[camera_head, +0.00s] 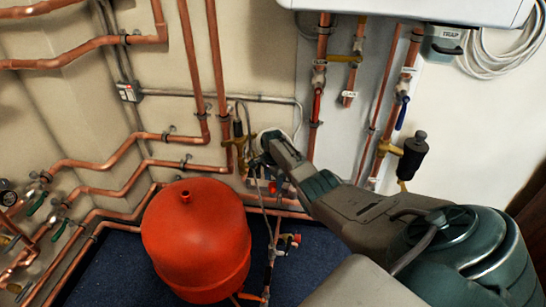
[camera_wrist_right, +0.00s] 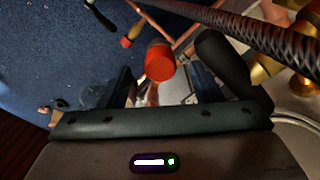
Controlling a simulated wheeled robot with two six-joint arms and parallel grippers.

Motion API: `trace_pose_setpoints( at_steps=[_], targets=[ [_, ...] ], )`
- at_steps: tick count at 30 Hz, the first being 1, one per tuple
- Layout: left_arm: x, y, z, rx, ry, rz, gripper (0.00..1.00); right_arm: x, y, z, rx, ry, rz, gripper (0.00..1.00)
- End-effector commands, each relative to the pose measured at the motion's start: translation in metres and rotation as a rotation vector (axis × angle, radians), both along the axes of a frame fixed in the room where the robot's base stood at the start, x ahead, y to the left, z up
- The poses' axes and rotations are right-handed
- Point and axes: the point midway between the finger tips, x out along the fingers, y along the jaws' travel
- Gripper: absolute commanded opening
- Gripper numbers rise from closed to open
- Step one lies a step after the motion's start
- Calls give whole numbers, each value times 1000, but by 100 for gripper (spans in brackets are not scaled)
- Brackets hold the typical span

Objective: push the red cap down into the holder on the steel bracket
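A red cap (camera_wrist_right: 160,62) shows in the right wrist view, between the two dark fingers of my right gripper (camera_wrist_right: 170,75). The fingers are apart, with space on both sides of the cap, and no contact shows. A pale metal part (camera_wrist_right: 205,82) lies behind the cap; I cannot tell if it is the steel bracket. The holder cannot be made out. In the head view my right arm reaches from the lower right to the pipes at the wall, and its hand hides much of that spot. My left gripper is not in view.
A large red tank (camera_head: 196,240) stands left of my right arm. Copper pipes (camera_head: 195,55) run along the wall. A dark braided hose (camera_wrist_right: 250,28) and brass fittings (camera_wrist_right: 290,70) are close to the right finger. Blue floor (camera_head: 115,265) is partly clear.

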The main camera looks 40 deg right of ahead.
Motion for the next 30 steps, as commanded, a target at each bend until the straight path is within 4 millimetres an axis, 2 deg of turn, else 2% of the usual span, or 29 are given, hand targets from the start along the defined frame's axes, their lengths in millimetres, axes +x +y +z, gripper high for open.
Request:
trace_pose_setpoints(
  at_steps=[8,15,24,30],
  targets=[
    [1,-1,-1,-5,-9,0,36,-4,2,-5,3,10,1,59],
    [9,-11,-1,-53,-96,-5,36,-4,2,-6,4,12,1,59],
    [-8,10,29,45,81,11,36,-3,1,58,-2,2,2,59],
    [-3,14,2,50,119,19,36,-2,1,93,-1,-2,1,59]
  ],
)
